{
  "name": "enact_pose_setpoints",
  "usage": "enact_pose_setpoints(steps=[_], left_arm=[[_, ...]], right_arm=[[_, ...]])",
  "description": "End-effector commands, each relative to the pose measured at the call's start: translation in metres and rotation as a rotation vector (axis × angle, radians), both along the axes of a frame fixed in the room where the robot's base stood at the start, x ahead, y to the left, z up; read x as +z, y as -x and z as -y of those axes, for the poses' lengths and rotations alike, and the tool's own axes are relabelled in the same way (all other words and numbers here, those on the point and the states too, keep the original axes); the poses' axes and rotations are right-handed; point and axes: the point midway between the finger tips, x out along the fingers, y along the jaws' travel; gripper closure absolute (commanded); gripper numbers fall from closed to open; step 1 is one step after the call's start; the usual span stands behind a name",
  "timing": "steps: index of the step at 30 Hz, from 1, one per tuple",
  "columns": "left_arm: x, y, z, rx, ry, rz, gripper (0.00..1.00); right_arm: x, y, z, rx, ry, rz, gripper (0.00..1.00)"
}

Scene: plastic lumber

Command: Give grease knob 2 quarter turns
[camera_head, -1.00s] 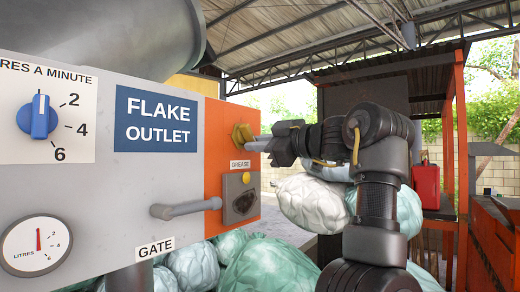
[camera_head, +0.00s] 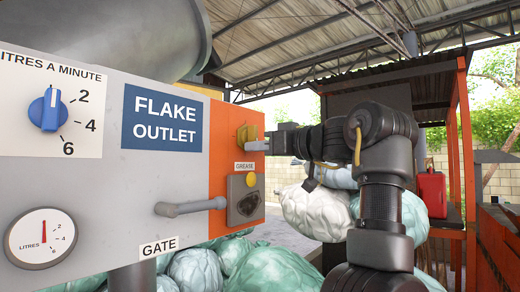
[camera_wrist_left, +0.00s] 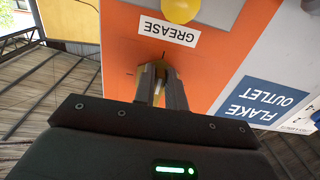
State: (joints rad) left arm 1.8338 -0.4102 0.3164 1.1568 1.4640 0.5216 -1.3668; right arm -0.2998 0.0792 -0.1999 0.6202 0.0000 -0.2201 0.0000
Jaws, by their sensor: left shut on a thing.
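The grease knob (camera_head: 247,134) is a yellow knob on the orange end of the grey panel, above the GREASE label (camera_head: 244,166). My left gripper (camera_head: 258,145) reaches it from the right in the head view, its fingers shut on the knob. In the left wrist view, the two fingers (camera_wrist_left: 164,88) close around the yellow knob (camera_wrist_left: 150,78), which they partly hide. The GREASE label (camera_wrist_left: 167,32) appears upside down there. My right gripper is not in view.
A grey box with a yellow button (camera_head: 251,181) sits below the GREASE label. The GATE lever (camera_head: 190,206) sticks out of the panel. A blue dial (camera_head: 47,110) and a litres gauge (camera_head: 41,239) are at left. Full bags (camera_head: 312,212) lie behind and below.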

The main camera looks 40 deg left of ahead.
Motion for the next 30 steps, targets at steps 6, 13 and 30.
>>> enact_pose_setpoints(steps=[6,13,30], left_arm=[[0.0058,0.0012,0.0004,-0.001,-0.011,-0.008,1.00],[0.0061,0.0013,0.0004,-0.001,-0.012,-0.007,1.00],[0.0020,0.0030,0.0003,0.005,-0.006,-0.010,0.65]], right_arm=[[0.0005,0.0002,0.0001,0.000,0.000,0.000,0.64],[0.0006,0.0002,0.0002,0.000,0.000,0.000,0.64],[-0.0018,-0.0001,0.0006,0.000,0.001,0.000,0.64]])
